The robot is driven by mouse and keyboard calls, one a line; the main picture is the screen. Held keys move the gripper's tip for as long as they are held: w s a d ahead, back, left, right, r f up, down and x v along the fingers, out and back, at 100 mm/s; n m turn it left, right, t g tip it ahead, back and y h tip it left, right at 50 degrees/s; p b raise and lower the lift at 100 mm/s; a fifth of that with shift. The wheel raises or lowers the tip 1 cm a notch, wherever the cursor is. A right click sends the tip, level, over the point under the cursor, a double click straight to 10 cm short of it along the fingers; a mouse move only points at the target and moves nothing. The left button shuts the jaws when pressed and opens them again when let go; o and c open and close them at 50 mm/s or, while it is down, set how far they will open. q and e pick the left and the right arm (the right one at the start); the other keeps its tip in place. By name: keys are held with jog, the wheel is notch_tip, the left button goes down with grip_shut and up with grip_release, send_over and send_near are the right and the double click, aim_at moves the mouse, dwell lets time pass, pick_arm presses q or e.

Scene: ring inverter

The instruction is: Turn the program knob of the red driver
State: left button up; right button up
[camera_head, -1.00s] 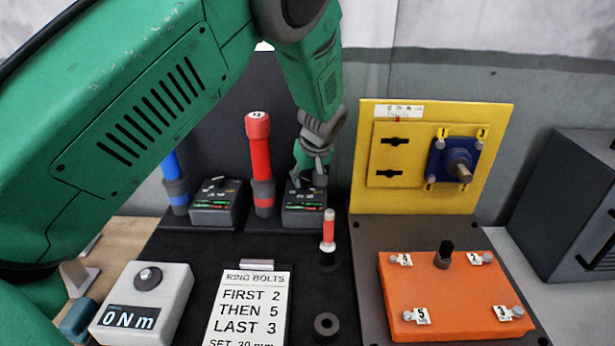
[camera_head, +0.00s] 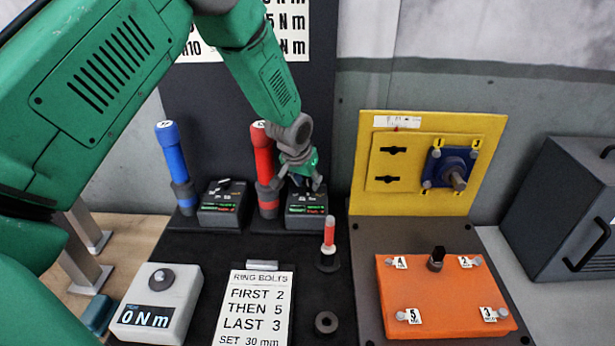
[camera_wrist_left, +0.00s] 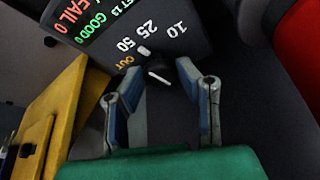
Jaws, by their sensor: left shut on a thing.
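The red driver (camera_head: 263,160) stands upright in its holder, partly hidden by my left arm. Its dark control box (camera_head: 306,213) is right of it, with green and red display text. My left gripper (camera_head: 302,186) reaches down onto the top of this box. In the left wrist view the box (camera_wrist_left: 110,45) shows OUT, 50, 25 and 10 around the dark program knob (camera_wrist_left: 159,76), which has a white line. The left gripper's fingers (camera_wrist_left: 161,74) are on either side of the knob, shut on it. My right gripper is not in view.
The blue driver (camera_head: 175,165) and its box (camera_head: 223,204) stand at left. A small red-handled tool (camera_head: 329,232) stands close in front. The yellow panel (camera_head: 365,160) and orange plate (camera_head: 440,300) are at right, the torque display box (camera_head: 157,303) and order card (camera_head: 255,305) in front.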

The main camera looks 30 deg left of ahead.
pick_arm(q)
jog(key=shift+w+m+h+p, duration=0.1)
jog(key=shift+m+h+p, duration=0.25)
jog(key=shift+m, duration=0.55)
jog(key=shift+a, duration=0.1)
jog(key=o, duration=1.1)
jog(key=shift+w+f, duration=0.15)
jog(key=shift+a+r, duration=0.1)
jog(key=shift+r, duration=0.1)
jog(key=v, duration=0.7)
